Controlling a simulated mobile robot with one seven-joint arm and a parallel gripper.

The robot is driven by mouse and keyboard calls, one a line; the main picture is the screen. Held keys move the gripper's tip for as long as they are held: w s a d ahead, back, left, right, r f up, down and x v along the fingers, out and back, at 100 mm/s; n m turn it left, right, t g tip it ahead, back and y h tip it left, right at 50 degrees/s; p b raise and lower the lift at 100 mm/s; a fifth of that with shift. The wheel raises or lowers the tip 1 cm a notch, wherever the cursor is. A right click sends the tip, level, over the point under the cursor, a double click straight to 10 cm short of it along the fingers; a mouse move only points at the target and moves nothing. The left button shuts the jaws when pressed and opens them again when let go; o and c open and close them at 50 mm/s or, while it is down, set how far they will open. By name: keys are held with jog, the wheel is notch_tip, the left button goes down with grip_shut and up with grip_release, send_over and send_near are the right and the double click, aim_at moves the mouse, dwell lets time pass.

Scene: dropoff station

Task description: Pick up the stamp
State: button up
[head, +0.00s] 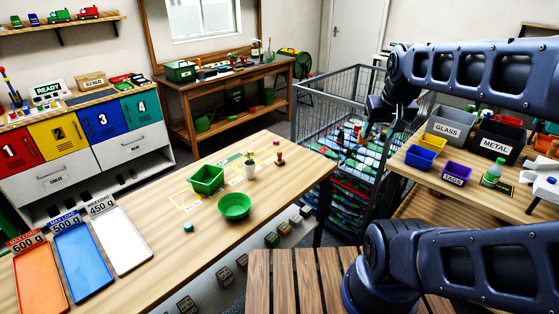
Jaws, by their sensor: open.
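A small brown upright object (280,159), which looks like the stamp with its wooden handle, stands on the long wooden table near its right end. It is small in the head view, so its details are hard to make out. My gripper (378,112) is at the end of my arm, above the wire cart and to the right of the stamp, well apart from it. It is open, though its fingers are dark and small, and nothing shows between them.
Orange, blue and white trays (122,238) lie at the table's left. A wire cart (340,130) stands beyond the table's right end.

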jog(key=shift+w, duration=0.1)
jog(key=n+g+h, duration=0.1)
jog(key=n+g, duration=0.3)
jog(key=n, duration=2.1)
send_over(280, 152)
jog(key=f, duration=2.3)
jog(key=shift+s+a+f, duration=0.15)
jog(key=shift+s+a, duration=0.1)
jog(key=shift+s, duration=0.05)
jog(key=shift+w+a+f, duration=0.1)
jog(key=shift+a+f, duration=0.05)
jog(key=shift+f, duration=0.3)
jog(key=shift+w+d+f, duration=0.15)
jog(key=shift+f, duration=1.55)
jog(key=shift+w+d+f, duration=0.1)
jog(key=shift+f, duration=1.6)
jog(key=shift+w+d+f, duration=0.15)
jog(key=shift+f, duration=1.55)
jog(key=c, duration=1.1)
jog(key=shift+r, duration=0.1)
